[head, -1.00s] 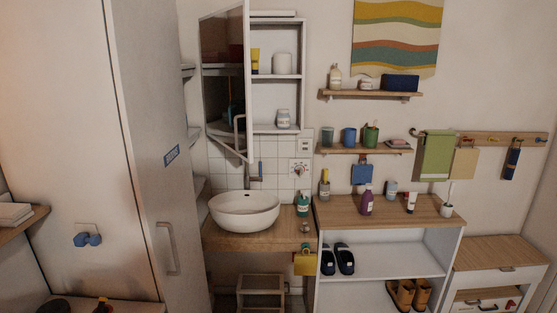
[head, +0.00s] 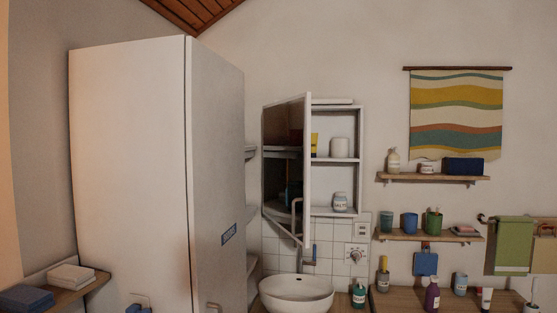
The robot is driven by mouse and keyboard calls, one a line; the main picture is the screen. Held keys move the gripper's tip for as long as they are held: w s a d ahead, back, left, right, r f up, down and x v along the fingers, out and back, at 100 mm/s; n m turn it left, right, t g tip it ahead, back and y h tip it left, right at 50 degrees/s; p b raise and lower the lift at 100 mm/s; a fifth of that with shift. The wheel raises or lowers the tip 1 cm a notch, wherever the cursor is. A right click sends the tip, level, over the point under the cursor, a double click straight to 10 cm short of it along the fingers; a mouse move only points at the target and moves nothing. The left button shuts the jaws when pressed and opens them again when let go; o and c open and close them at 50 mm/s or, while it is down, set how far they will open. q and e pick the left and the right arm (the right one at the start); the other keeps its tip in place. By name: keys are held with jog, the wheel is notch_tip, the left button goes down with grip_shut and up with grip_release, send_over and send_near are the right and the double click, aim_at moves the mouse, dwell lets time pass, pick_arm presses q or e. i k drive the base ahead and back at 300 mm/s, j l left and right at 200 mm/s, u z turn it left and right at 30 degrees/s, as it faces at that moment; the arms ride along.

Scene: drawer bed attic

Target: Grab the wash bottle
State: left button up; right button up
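Several bottles are in view, and I cannot tell from a label which is the wash bottle. A purple bottle (head: 432,294) stands upright on the wooden top of the low shelf unit at the lower right. A green bottle (head: 358,293) with a dark top stands beside the white basin. A pale bottle (head: 393,161) stands on the upper wall shelf. Neither of my grippers is in view.
The white basin (head: 297,293) is at the bottom centre, below a cabinet with its mirror door (head: 287,165) swung open. A tall white cupboard (head: 135,170) fills the left. Cups stand on the lower wall shelf (head: 430,236). Towels lie on a left shelf (head: 66,291).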

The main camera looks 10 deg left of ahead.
aim_at(433, 296)
jog(key=i+l+z, duration=0.1)
jog(key=i, duration=0.5)
jog(key=i+l+z, duration=0.15)
jog(key=i+l, duration=0.15)
jog(key=i, duration=0.35)
jog(key=i+z, duration=0.1)
jog(key=i, duration=0.5)
jog(key=l, duration=0.1)
